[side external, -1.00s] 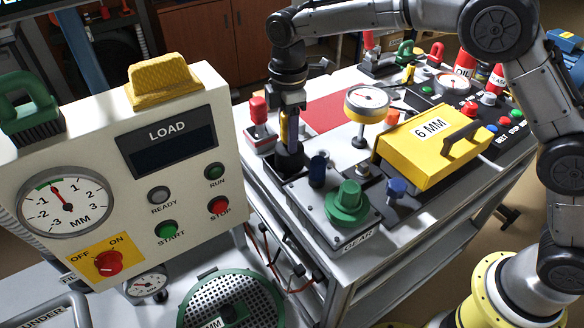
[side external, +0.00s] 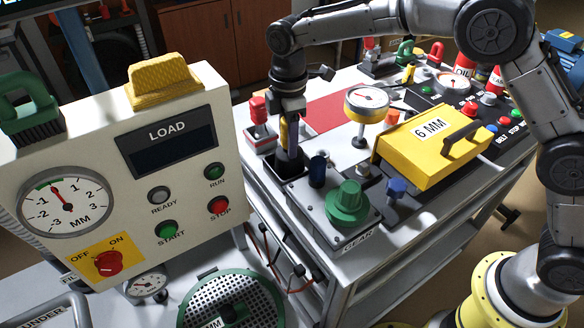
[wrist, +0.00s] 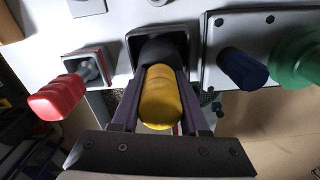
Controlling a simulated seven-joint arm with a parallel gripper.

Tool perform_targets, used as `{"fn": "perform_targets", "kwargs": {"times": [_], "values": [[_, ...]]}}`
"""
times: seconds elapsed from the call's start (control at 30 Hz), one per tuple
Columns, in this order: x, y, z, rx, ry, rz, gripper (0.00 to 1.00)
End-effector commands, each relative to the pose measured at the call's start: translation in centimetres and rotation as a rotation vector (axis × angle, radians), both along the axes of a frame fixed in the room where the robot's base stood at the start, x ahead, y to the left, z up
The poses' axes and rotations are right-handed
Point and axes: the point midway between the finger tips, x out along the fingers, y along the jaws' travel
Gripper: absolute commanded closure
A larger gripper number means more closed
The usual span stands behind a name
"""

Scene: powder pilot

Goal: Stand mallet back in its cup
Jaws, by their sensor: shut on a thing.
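The mallet has a yellow handle (wrist: 159,98) and a dark head (wrist: 166,51). My gripper (side external: 290,141) is shut on the handle, with one finger on each side of it in the wrist view. The mallet points down, roughly upright, with its dark end at the cup. The cup (wrist: 132,44) is a dark square holder at the left end of the cart top; it also shows in the side view (side external: 276,172). The dark end appears to be inside the cup's opening. Whether it touches the bottom is hidden.
A red-handled switch (wrist: 58,97) stands close to the left of the cup. A dark blue knob (side external: 317,171) and a green knob (side external: 348,199) stand close to its right. A round gauge (side external: 366,102) and a yellow box (side external: 432,147) stand farther along the cart.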

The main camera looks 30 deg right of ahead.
Motion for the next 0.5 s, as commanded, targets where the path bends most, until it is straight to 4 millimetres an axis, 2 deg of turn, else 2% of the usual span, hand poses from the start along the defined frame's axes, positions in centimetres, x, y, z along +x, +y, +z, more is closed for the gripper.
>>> {"fn": "perform_targets", "kwargs": {"times": [0.5], "values": [[0.05,0.02,-0.79,0.001,-0.002,0.000,1.00]]}}
